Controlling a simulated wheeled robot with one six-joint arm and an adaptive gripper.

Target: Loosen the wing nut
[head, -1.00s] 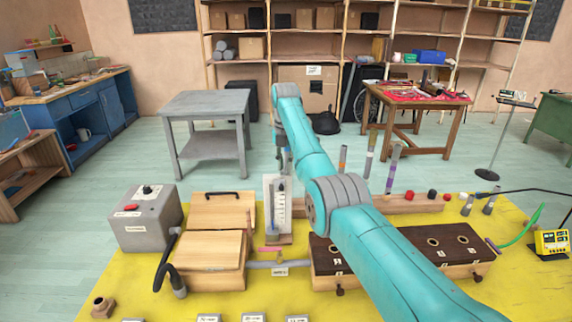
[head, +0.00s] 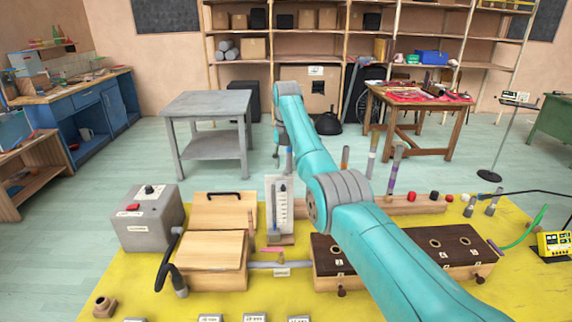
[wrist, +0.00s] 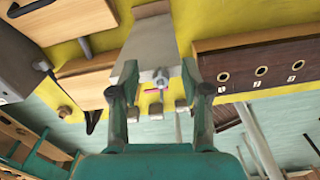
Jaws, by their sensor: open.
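A small pink strip (head: 270,249) sits by a brass-coloured fitting (head: 281,257) on the grey pipe (head: 262,265) between the wooden box and the dark-topped box. The strip also shows in the wrist view (wrist: 152,90), beside a small grey round fitting (wrist: 161,75). Which of these is the wing nut is too small to tell. My gripper (wrist: 160,88) is open, with its fingers spread to either side of these parts in the picture. Nothing is held. Its height above them is unclear. In the head view my arm hides part of the area.
A white scale board (head: 283,205) stands behind the pipe. A wooden box (head: 210,250) lies left, and a dark-topped box (head: 440,245) with round holes lies right. A grey control box (head: 148,222) stands far left. Small label blocks (head: 255,318) line the front edge of the yellow table.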

